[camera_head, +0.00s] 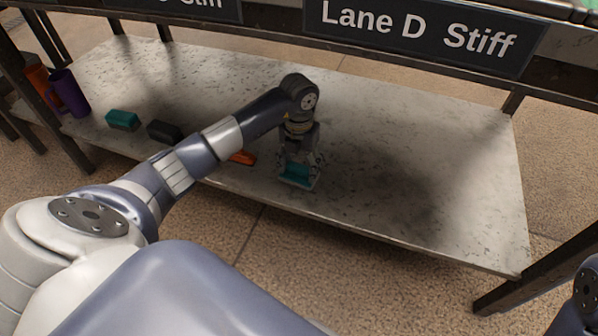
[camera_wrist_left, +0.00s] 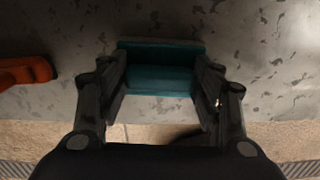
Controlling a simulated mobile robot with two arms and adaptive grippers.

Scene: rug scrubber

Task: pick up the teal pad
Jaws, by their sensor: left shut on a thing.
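A teal pad (camera_head: 297,172) is between the fingers of my left gripper (camera_head: 298,178), near the front edge of the lower shelf. In the left wrist view the teal pad (camera_wrist_left: 160,72) fills the gap between the two fingers of the left gripper (camera_wrist_left: 161,90), which is shut on it. I cannot tell whether the pad touches the shelf. A second teal block (camera_head: 123,120) lies at the shelf's left side. My right gripper is not in view; only a bit of that arm shows at the lower right.
The pale stone shelf (camera_head: 420,150) is clear to the right. A dark block (camera_head: 164,131) and an orange item (camera_head: 243,157) lie left of my gripper; the orange item also shows in the wrist view (camera_wrist_left: 28,71). A purple mug (camera_head: 69,92) stands far left. A sign rail (camera_head: 420,30) runs above.

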